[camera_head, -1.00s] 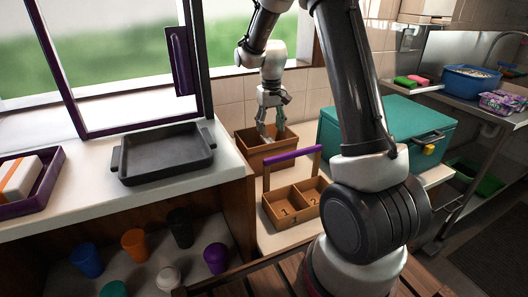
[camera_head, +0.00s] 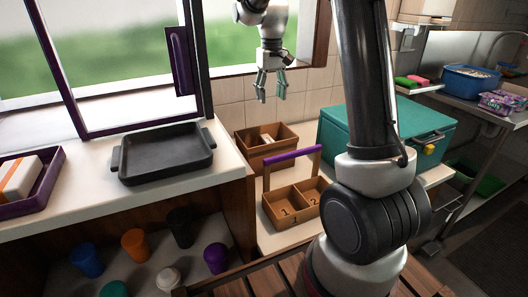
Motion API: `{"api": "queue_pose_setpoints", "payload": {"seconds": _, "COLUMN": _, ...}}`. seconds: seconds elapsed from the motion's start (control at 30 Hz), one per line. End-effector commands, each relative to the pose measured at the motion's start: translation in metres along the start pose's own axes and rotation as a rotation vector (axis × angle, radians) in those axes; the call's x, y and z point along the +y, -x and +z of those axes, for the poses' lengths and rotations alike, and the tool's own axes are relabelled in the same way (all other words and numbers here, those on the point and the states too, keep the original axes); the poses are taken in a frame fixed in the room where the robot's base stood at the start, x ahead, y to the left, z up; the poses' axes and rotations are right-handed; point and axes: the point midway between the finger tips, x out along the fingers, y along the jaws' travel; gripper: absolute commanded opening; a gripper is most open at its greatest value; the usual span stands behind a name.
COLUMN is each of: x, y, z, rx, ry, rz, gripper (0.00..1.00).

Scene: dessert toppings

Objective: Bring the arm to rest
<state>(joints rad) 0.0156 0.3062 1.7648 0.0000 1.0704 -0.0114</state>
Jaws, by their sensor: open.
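My gripper (camera_head: 271,86) hangs fingers down in front of the tiled wall by the window, above the brown wooden box at the back. It is open, with nothing between its fingers. My arm rises from the lower right and bends over at the top, where part of it is out of the picture.
The wooden box (camera_head: 252,149) holds some pale pieces. In front stands a caddy (camera_head: 272,207) with compartments 1 and 2 and a purple handle. A teal cooler (camera_head: 343,140) is right, a dark tray (camera_head: 130,176) left. Several cups sit on the shelf below.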

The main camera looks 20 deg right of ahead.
Motion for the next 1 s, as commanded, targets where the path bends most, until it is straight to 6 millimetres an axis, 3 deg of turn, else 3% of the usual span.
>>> {"api": "queue_pose_setpoints", "payload": {"seconds": 0.43, "x": 0.0, "y": 0.001, "z": -0.001, "rx": 0.006, "ry": -0.002, "rz": 0.0, "gripper": 0.55}}
{"api": "queue_pose_setpoints", "payload": {"seconds": 0.53, "x": 0.0, "y": -0.012, "z": 0.011, "rx": -0.022, "ry": -0.004, "rz": 0.0, "gripper": 0.55}}
{"api": "queue_pose_setpoints", "payload": {"seconds": 0.63, "x": -0.001, "y": -0.02, "z": 0.047, "rx": -0.054, "ry": -0.006, "rz": -0.001, "gripper": 0.55}}
{"api": "queue_pose_setpoints", "payload": {"seconds": 1.0, "x": -0.004, "y": 0.027, "z": 0.209, "rx": 0.073, "ry": -0.007, "rz": -0.001, "gripper": 0.55}}
